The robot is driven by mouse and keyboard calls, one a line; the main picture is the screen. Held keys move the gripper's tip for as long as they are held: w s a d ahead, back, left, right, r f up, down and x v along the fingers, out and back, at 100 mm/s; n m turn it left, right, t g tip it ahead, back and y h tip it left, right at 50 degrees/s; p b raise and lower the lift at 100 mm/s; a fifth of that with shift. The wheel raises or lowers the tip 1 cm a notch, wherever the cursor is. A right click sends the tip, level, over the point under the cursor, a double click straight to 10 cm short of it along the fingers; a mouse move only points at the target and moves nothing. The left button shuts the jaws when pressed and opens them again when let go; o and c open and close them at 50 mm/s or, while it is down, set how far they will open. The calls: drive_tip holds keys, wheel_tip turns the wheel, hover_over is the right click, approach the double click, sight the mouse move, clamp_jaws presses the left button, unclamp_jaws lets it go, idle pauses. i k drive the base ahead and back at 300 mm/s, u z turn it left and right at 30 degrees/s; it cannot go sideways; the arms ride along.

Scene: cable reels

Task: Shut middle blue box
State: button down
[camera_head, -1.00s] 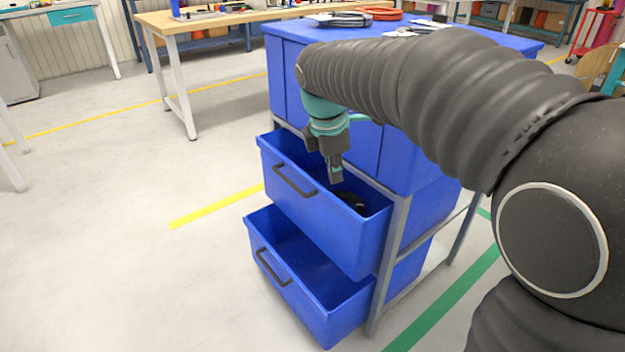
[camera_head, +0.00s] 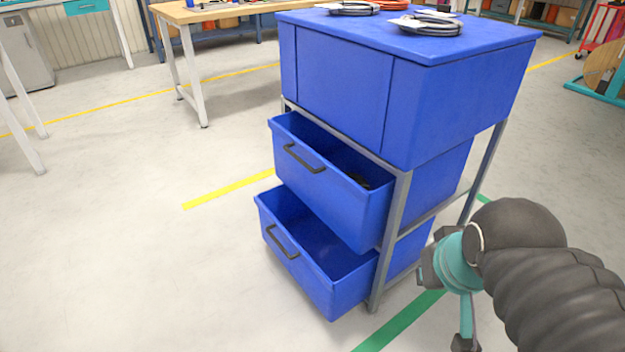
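The middle blue box (camera_head: 330,200) is a drawer in a grey metal frame, pulled out toward the lower left, with a dark handle (camera_head: 304,159) on its front. A dark object (camera_head: 360,180) lies inside it, mostly hidden by the walls. My gripper (camera_head: 444,335) hangs at the lower right, right of the cabinet and apart from the box. Its fingers point downward and are partly seen; their opening cannot be made out.
The lower blue box (camera_head: 318,288) is also pulled out. The upper blue cabinet (camera_head: 345,85) carries cable coils (camera_head: 430,24) on top. A wooden workbench (camera_head: 215,14) stands behind.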

sight(311, 162)
drive_tip(key=u, duration=0.5)
drive_tip(key=k, duration=1.1)
drive_tip(key=z, duration=0.2)
drive_tip(key=i, duration=0.6)
drive_tip(key=z, duration=0.8)
drive_tip(key=i, duration=0.8)
drive_tip(key=u, duration=0.15)
